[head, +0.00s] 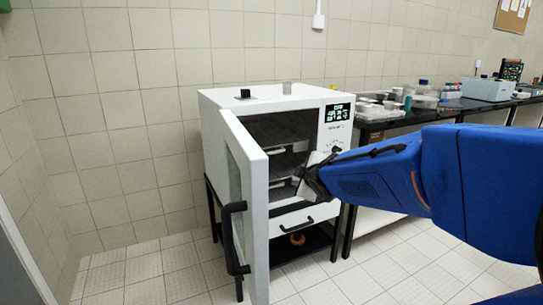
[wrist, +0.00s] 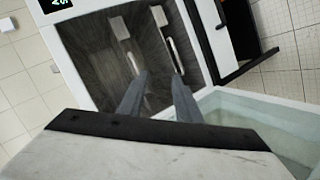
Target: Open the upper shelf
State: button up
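The white cabinet (head: 250,100) stands with its door (head: 247,175) swung open toward the front left. Inside are two shelves with pale front handles. In the turned wrist view, the upper handle (wrist: 120,30) is left of the lower handle (wrist: 160,16). My gripper (head: 303,180) is in front of the opening. In the wrist view, its fingers (wrist: 160,78) are apart with nothing visible between them. Their exact distance from the handles is unclear.
A drawer with a black handle (head: 296,223) is below the cavity. The door's black handle (head: 233,235) sticks out at the front. A dark bench (head: 440,109) with several containers runs along the right wall. The tiled floor (head: 390,270) in front is clear.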

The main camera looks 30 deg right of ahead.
jog(key=w+d+n+t+y, duration=0.2)
jog(key=w+d+n+t, duration=0.1)
jog(key=w+n, duration=0.45)
jog(key=y, duration=0.1)
send_near(269, 154)
jog(key=shift+n, duration=0.35)
jog(key=x, duration=0.8)
jog(key=shift+d, duration=0.1)
grip_shut()
